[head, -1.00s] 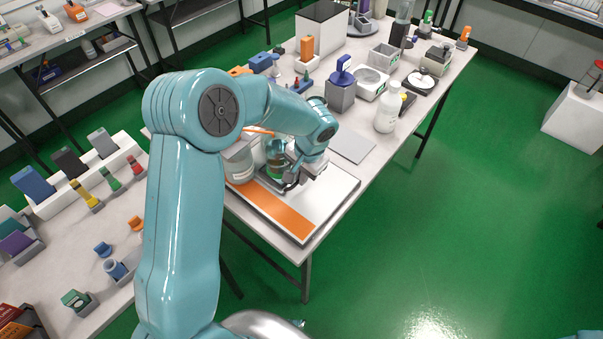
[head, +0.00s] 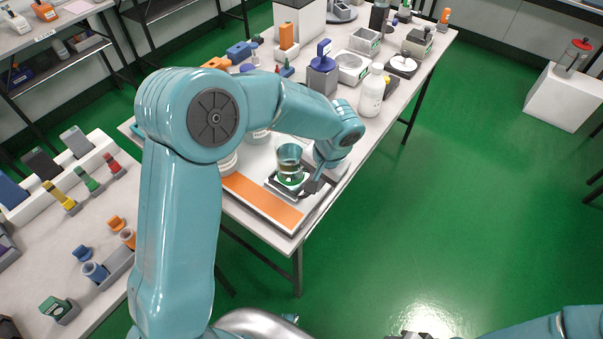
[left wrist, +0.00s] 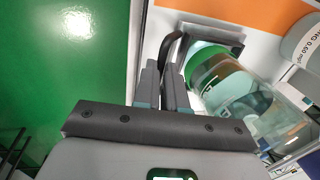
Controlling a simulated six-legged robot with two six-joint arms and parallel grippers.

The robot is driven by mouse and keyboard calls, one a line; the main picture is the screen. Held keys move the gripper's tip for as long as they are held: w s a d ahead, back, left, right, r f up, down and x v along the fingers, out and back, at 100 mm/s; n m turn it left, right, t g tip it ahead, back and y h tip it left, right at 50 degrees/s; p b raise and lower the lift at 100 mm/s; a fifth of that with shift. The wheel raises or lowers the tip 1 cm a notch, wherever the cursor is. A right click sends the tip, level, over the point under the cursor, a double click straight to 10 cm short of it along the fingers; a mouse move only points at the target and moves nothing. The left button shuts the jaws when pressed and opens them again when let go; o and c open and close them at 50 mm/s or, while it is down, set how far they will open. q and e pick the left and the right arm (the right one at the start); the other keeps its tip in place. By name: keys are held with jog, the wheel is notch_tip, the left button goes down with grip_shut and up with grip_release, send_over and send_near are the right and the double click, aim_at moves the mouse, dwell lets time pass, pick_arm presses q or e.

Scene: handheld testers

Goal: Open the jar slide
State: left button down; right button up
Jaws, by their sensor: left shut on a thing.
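The glass jar (head: 289,158) with a green band at its base stands on a dark slide carriage (head: 284,191) on the white and orange board (head: 262,202). In the left wrist view the clear jar (left wrist: 240,95) lies to the right of my fingers, and the dark carriage (left wrist: 212,36) shows behind it. My left gripper (left wrist: 168,82) is shut on the black handle (left wrist: 170,48) at the carriage's side. In the head view my left gripper (head: 313,186) is at the carriage's right side. My right gripper (head: 408,335) is only partly visible at the bottom edge.
A pale cylinder (left wrist: 304,44) with printed text stands beyond the jar. A white bottle (head: 371,95), a blue-topped grey tester (head: 322,72) and other devices stand farther back on the table. A side bench (head: 60,262) at left holds small coloured items. Green floor lies right.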

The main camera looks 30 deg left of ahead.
pick_arm(q)
jog(key=shift+w+d+r, duration=0.1)
jog(key=shift+d+r, duration=0.05)
jog(key=c, duration=1.2)
grip_release()
jog(key=d+r+p, duration=0.1)
jog(key=d+r, duration=0.2)
jog(key=r, duration=1.3)
jog(key=shift+s, duration=0.2)
jog(key=shift+s, duration=0.1)
